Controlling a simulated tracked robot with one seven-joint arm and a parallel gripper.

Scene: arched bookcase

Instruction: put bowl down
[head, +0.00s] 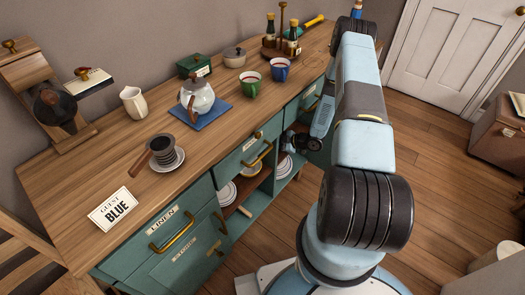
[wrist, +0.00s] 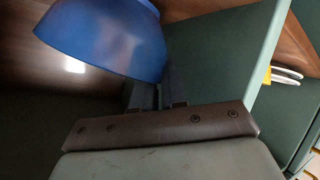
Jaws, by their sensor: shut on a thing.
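A blue bowl (wrist: 108,38) fills the upper left of the wrist view. My gripper (wrist: 158,88) is shut on the bowl's near side; its fingers show just below the bowl. In the head view my gripper (head: 291,140) reaches into the open front of the green sideboard (head: 136,250), under the drawers. The bowl cannot be made out in the head view. Brown wood shows behind and left of the bowl in the wrist view. Whether the bowl touches a shelf I cannot tell.
A green upright panel (wrist: 220,55) stands close right of my gripper. White plates (wrist: 286,76) lie beyond it.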

